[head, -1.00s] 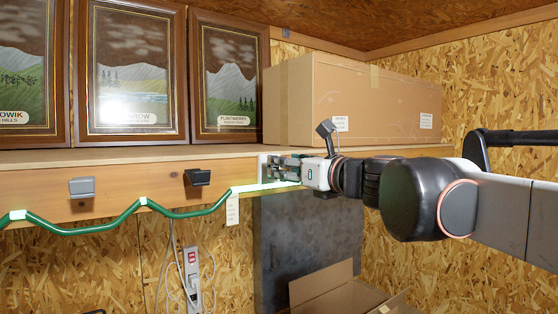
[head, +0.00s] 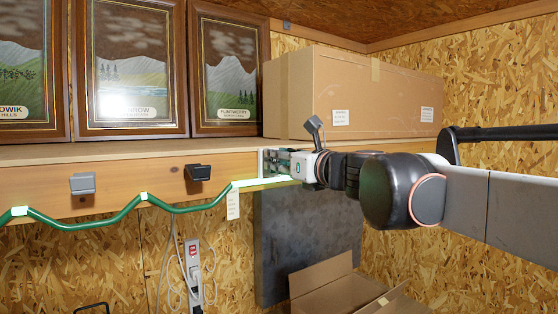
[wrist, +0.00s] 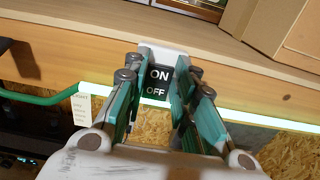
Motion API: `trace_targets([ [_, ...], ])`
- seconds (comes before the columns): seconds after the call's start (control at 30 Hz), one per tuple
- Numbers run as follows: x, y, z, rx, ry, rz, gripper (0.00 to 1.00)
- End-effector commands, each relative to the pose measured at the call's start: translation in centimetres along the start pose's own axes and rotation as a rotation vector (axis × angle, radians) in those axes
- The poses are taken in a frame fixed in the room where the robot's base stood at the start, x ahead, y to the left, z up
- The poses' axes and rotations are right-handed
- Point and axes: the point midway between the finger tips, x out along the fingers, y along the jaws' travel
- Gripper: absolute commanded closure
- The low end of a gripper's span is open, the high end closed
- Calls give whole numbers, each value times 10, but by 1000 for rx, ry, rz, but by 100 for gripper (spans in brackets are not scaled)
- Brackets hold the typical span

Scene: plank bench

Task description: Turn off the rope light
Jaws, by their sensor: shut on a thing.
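The switch (wrist: 157,83) is a dark block marked ON and OFF, on a white plate on the bench's front board. My gripper (wrist: 155,88) is around it, with teal-padded fingers on its left and right, shut on it. In the head view, my gripper (head: 277,162) reaches the board from the right and hides most of the switch. The rope light (head: 100,228) is a green tube hanging in waves along the board in white clips. A bright, pale strip (head: 262,183) runs on from it below the switch and also shows in the wrist view (wrist: 270,121).
Two hooks, grey (head: 82,184) and black (head: 198,172), stick out of the board. A tag (head: 233,206) hangs beside the strip. A long cardboard box (head: 365,95) and framed pictures (head: 130,65) stand on the bench. Below are a power strip (head: 193,265) and an open box (head: 335,290).

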Motion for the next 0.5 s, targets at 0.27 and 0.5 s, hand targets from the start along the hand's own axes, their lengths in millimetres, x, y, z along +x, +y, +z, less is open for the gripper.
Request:
trace_targets([
  [0.27,0,1,-7,3,-81,4,99],
  [0.5,-2,1,-11,2,-199,4,99],
])
